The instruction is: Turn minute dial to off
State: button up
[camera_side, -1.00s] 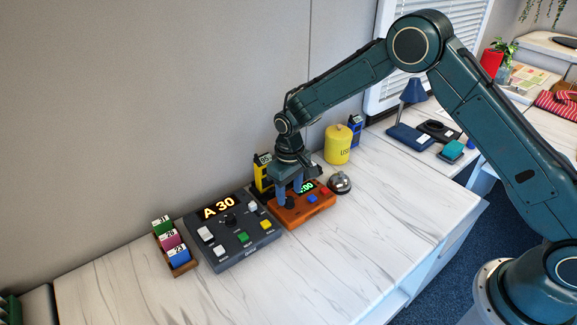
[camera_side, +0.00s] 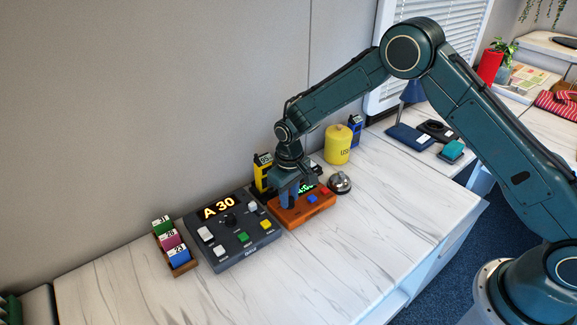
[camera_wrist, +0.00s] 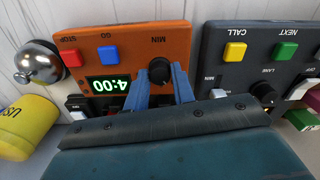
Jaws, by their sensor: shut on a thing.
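The orange timer box (camera_side: 308,211) lies on the counter in the side view. It also shows in the wrist view (camera_wrist: 118,40), where its green display (camera_wrist: 108,84) reads 4:00 upside down. The black minute dial (camera_wrist: 159,71), marked MIN, is on its face. My gripper (camera_wrist: 160,78) is over the timer, with its two blue fingers shut on the dial, one at each side. In the side view my gripper (camera_side: 288,200) hides the dial and part of the display.
The dark grey console (camera_side: 235,235) showing A 30 stands close on the left. A silver bell (camera_side: 340,183) and a yellow canister (camera_side: 338,145) stand to the right. A ticket rack (camera_side: 182,268) is at far left. The front counter (camera_side: 370,235) is clear.

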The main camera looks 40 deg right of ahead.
jog(key=shift+n, duration=3.5)
jog(key=o, duration=1)
notch_tip(320, 180, up, 14)
